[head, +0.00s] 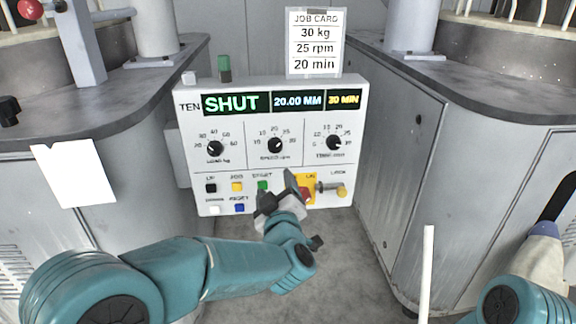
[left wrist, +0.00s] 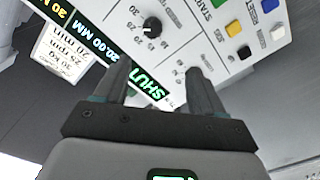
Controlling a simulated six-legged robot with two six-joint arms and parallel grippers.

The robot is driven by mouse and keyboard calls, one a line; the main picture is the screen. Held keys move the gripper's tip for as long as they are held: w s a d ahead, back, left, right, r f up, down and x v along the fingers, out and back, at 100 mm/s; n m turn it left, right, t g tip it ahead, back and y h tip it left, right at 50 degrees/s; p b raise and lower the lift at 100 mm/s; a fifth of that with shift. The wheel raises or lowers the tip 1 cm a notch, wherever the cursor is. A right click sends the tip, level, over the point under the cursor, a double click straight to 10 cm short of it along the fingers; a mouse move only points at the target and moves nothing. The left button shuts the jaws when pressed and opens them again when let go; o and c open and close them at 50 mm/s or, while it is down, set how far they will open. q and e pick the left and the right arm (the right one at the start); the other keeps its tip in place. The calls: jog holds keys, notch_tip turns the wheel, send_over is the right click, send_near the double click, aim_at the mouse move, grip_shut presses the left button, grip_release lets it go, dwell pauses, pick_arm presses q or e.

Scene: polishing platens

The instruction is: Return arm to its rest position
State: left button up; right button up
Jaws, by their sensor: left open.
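My left gripper (head: 279,190) is in front of the lower middle of the white control panel (head: 264,160). It covers part of the area between the green START button (head: 263,185) and the yellow plate (head: 309,182) with a red part. In the left wrist view, my left gripper (left wrist: 160,82) has its two fingers apart with nothing between them, and the panel lies beyond. The panel's display (head: 236,103) reads SHUT, 20.00 MM and 30 MIN. A teal part of my right arm shows at the lower right; its gripper is not seen.
Grey machine cabinets (head: 400,150) stand on both sides of the panel. A job card (head: 314,45) above it reads 30 kg, 25 rpm, 20 min. A white sheet (head: 73,173) hangs on the left cabinet. Grey floor (head: 345,265) shows below the panel.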

pick_arm(q)
jog(key=a+f+g+y, duration=0.1)
jog(key=a+f+g, duration=0.2)
jog(key=a+f, duration=1.05)
jog(key=s+a+f+m+g+h, duration=0.1)
jog(key=s+f+m+g, duration=0.3)
jog(key=f, duration=1)
jog(key=s+d+f+g+h, duration=0.2)
jog(key=s+f+g+h, duration=0.2)
jog(key=s+f, duration=0.95)
jog(key=s+d+m+g+h, duration=0.2)
jog(key=s+d+g, duration=0.1)
jog(key=s, duration=0.6)
jog(key=s+d+m+g+h, duration=0.1)
jog(key=s+d+m+g, duration=0.2)
jog(key=s, duration=0.5)
notch_tip(320, 180, up, 27)
jog(key=n+p, duration=0.1)
jog(key=p, duration=2.6)
jog(key=shift+d+p, duration=0.3)
jog(key=shift+p, duration=0.05)
jog(key=shift+f, duration=0.2)
